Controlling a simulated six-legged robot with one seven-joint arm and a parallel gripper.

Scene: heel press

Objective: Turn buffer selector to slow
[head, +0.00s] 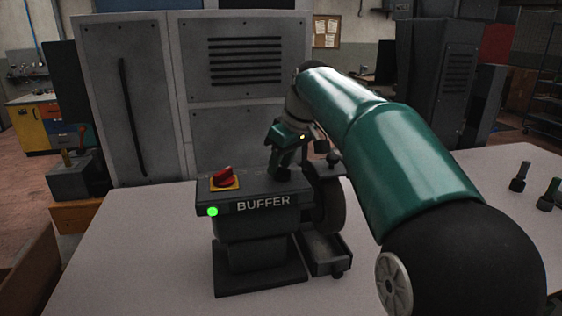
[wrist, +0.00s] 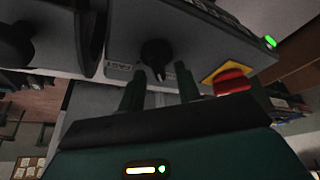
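The buffer (head: 250,225) stands on the pale table with its name on the front. Its black selector knob (wrist: 156,52) shows in the wrist view, with a white pointer mark and a label reading FAST on its left. A second label beneath it is partly hidden by my fingers. My gripper (wrist: 160,68) is open, its two fingers on either side of the knob in the picture; I cannot tell whether they touch it. In the head view my gripper (head: 282,165) points down at the buffer's top and largely hides the knob.
A red switch on a yellow plate (head: 225,178) sits left of my gripper. A green lamp (head: 212,211) glows on the front corner. The buffing wheel (head: 329,197) is close on the right, above a small tray (head: 325,262). Dark fittings (head: 520,176) stand at far right.

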